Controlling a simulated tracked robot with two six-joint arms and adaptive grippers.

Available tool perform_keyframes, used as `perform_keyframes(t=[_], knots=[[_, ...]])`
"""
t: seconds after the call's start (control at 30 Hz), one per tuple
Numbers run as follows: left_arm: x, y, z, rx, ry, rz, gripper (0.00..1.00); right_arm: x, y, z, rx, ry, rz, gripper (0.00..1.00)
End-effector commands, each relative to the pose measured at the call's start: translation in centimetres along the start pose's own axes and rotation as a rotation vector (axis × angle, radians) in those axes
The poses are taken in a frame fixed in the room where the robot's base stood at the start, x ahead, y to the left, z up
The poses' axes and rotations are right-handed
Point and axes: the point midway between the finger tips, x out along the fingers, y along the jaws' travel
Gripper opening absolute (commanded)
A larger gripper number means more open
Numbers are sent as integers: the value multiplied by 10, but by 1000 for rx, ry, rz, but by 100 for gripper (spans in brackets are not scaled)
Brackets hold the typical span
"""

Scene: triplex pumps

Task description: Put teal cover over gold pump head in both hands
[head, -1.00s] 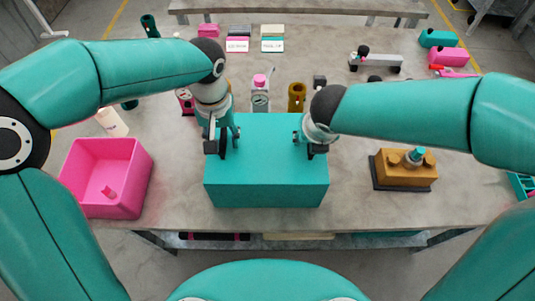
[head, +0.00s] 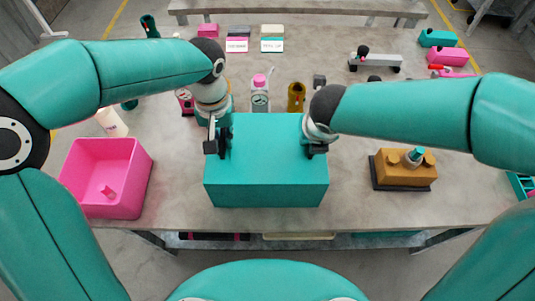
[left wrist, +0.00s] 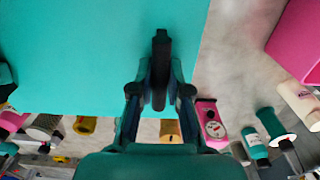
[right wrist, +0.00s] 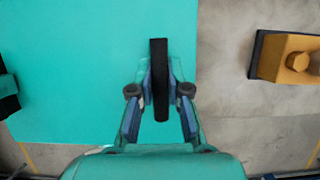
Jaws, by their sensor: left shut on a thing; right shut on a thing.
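The teal cover (head: 266,178) is a large box on the middle of the table, in front of me. My left gripper (head: 222,145) is shut on a dark handle at the cover's left side; that handle shows between its fingers in the left wrist view (left wrist: 161,70). My right gripper (head: 316,147) is shut on the matching dark handle at the right side, seen in the right wrist view (right wrist: 159,80). The gold pump head (head: 404,168) sits uncovered to the right, on a dark base, with a teal-topped fitting on it. It also shows in the right wrist view (right wrist: 289,60).
A pink bin (head: 106,178) stands at the left with a small pink piece inside. Bottles and a gold cylinder (head: 296,97) stand behind the cover. A grey wheeled part (head: 376,62) lies at the back right. Bare table lies between the cover and the pump head.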

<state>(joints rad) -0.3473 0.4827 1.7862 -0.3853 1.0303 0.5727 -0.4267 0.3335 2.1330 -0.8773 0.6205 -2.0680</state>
Motion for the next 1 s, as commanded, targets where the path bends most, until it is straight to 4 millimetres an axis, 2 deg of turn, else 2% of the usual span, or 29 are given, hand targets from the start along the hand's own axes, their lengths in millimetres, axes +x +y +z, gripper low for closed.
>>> perform_keyframes(t=[0.27, 0.7, 1.0], knots=[[-11, 0, -1, -1, 3, 2, 0, -8, 0, 3, -1, 2, 0, 0], [-48, 0, -1, -2, 5, 2, 0, -43, 0, 17, -2, 1, 0, 0], [-52, 0, -1, -2, 5, 2, 0, -46, 0, 19, -2, 1, 0, 0]])
